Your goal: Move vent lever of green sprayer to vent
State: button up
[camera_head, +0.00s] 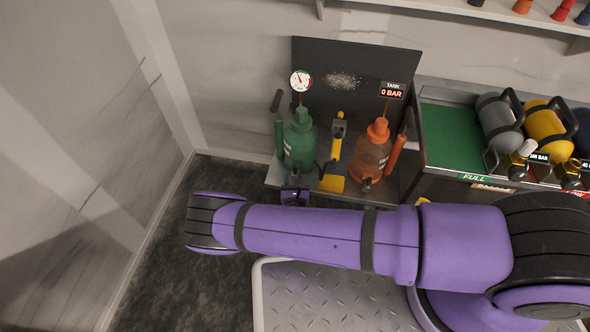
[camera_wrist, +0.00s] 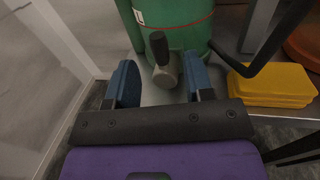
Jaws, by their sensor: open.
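The green sprayer (camera_head: 300,138) stands upright at the left of the bench, with a round gauge (camera_head: 301,81) above it. Its green body (camera_wrist: 178,22) fills the top middle of the wrist view. The vent lever (camera_wrist: 158,47) has a dark grip pointing up from a grey hub (camera_wrist: 166,76) on the front of the body, leaning slightly left. My gripper (camera_wrist: 160,64) is open, with one blue finger on each side of the lever in the picture. Gaps show on both sides; depth is hard to tell. In the head view my gripper (camera_head: 295,196) is at the bench's front edge below the green sprayer.
A yellow foot pedal (camera_head: 332,182) stands just right of the green sprayer and shows close to my right finger (camera_wrist: 272,85). An orange sprayer (camera_head: 371,153) is further right. A rack with grey and yellow cylinders (camera_head: 548,124) is at the far right. A wall is at left.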

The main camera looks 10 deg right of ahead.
aim_at(295, 172)
jog(key=shift+w+d, duration=0.15)
jog(key=shift+w, duration=1)
jog(key=shift+w+d, duration=0.1)
jog(key=shift+w, duration=1)
grip_shut()
